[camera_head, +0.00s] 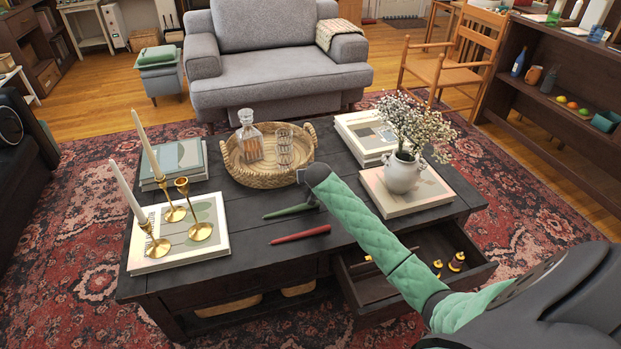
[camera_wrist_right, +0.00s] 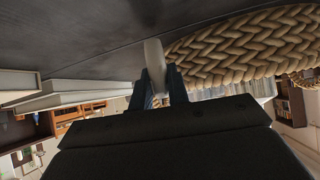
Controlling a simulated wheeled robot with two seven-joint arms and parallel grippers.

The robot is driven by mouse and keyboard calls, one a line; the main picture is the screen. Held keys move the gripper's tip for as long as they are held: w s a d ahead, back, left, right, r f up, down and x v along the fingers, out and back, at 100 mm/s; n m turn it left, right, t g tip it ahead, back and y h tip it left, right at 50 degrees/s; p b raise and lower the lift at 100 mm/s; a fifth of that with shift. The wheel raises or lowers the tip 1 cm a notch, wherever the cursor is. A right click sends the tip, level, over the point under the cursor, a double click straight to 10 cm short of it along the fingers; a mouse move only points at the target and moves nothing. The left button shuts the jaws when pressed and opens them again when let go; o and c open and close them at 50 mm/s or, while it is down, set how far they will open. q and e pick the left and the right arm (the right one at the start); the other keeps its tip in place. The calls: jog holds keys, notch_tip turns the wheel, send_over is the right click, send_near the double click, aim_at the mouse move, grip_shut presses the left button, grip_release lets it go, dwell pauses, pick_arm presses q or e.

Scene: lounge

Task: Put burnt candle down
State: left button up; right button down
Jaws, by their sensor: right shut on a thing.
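My right gripper (camera_wrist_right: 161,80) is shut on a pale, whitish candle-like thing (camera_wrist_right: 154,55), seen between the fingers in the right wrist view. Its tip is close to the dark tabletop; I cannot tell whether it touches. In the head view my right arm reaches over the coffee table (camera_head: 245,262), and its wrist end hides the held thing. A green candle (camera_head: 289,211) and a red candle (camera_head: 300,234) lie on the table just in front of the gripper. My left gripper is not in view.
A wicker tray (camera_head: 240,173) with a decanter (camera_head: 249,135) stands behind the gripper. Gold holders (camera_head: 201,231), two with white candles, stand at left on a book. A flower vase (camera_head: 402,172) stands on books at right. The front drawer (camera_head: 395,290) is open, with small items inside.

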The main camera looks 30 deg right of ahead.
jog(key=shift+f, duration=0.6)
jog(key=c, duration=1.3)
grip_release()
jog(key=shift+c, duration=0.2)
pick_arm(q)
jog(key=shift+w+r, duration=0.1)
